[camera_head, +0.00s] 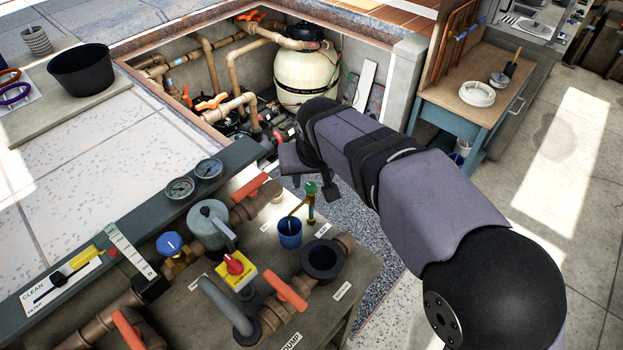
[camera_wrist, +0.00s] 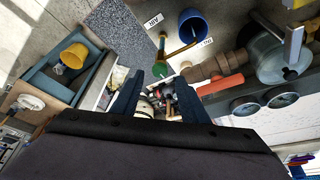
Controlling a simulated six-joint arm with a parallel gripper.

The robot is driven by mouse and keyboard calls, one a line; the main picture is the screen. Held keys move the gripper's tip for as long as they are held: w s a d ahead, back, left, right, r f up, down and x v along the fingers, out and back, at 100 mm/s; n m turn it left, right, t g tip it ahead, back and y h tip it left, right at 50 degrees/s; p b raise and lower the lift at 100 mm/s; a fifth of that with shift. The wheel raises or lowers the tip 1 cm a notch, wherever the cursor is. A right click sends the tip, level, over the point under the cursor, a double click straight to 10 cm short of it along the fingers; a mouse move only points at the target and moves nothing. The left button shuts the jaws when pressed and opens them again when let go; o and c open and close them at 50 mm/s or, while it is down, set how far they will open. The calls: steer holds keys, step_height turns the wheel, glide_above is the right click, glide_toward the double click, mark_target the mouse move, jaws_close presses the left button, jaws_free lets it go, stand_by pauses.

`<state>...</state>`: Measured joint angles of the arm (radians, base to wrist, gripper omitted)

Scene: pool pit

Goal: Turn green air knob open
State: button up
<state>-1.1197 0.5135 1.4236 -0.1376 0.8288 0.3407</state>
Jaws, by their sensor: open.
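The green air knob (camera_head: 310,188) tops a thin brass stem on the bench, beside a blue cup (camera_head: 290,234) in the head view. In the wrist view the green knob (camera_wrist: 161,69) shows just past my fingertips, between their lines, with the blue cup (camera_wrist: 192,24) beyond it. My gripper (camera_wrist: 158,92) is open and empty, its two dark fingers spread apart. In the head view my gripper (camera_head: 308,176) hangs close by the knob. Whether a finger touches the knob cannot be told.
A yellow box with a red knob (camera_head: 235,263), orange valve handles (camera_head: 286,290) and a grey valve body (camera_head: 212,222) crowd the bench. Two round gauges (camera_head: 180,187) sit on the ledge. A blue workbench (camera_head: 470,100) stands at the back right. The gravel strip (camera_head: 345,240) is clear.

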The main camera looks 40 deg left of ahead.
mark_target(311, 186)
steer(key=shift+p+x, duration=0.5)
steer(key=shift+x, duration=1.3)
jaws_close()
steer(key=shift+w+d+n+g+y, duration=0.15)
steer(key=shift+n+g+y, duration=0.25)
steer(key=shift+n, duration=1.1)
